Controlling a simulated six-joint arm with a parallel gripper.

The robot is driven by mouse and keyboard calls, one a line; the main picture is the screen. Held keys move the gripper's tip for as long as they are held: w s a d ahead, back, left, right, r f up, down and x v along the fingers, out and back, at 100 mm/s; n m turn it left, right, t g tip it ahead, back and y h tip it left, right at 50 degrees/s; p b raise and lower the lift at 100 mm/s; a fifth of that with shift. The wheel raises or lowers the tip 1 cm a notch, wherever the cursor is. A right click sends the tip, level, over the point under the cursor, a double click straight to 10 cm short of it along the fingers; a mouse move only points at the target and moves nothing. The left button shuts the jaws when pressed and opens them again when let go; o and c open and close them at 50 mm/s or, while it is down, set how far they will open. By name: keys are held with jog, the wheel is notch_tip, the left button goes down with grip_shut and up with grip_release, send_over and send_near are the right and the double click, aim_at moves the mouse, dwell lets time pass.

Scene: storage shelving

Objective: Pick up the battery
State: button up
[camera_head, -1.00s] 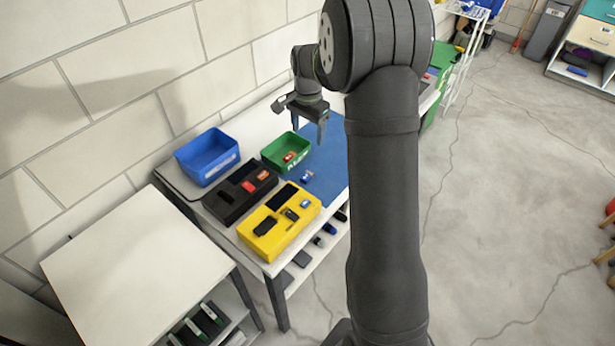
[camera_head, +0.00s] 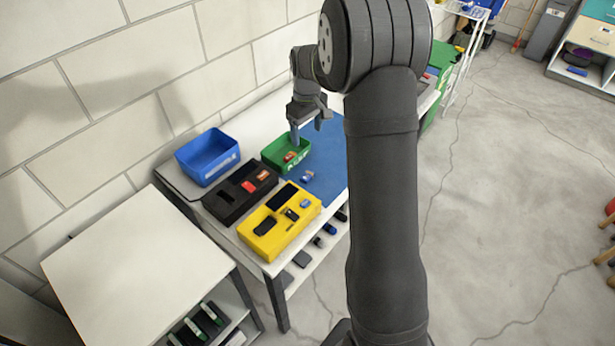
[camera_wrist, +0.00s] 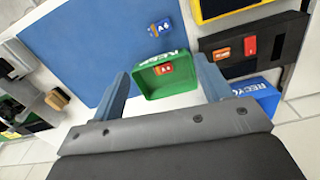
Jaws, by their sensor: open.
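A small orange battery-like item lies in the green bin; it shows in the head view (camera_head: 289,157) and in the wrist view (camera_wrist: 163,69). A blue battery-like item lies on the blue mat beside the bin, in the head view (camera_head: 307,177) and the wrist view (camera_wrist: 159,28). I cannot tell which one the task means. My gripper (camera_head: 297,138) hangs above the green bin (camera_head: 301,146). In the wrist view my gripper (camera_wrist: 160,68) is open and empty, its fingers either side of the bin, apart from both items.
A black tray (camera_head: 224,211) with red and orange items and a yellow tray (camera_head: 262,246) with several items stand nearby. A blue bin (camera_head: 210,172) stands at the table's left. The blue mat (camera_head: 325,160) is mostly clear.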

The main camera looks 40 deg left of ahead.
jog(key=n, duration=0.2)
send_near(308, 175)
notch_tip(308, 175, down, 8)
jog(key=shift+f, duration=0.25)
jog(key=c, duration=1.1)
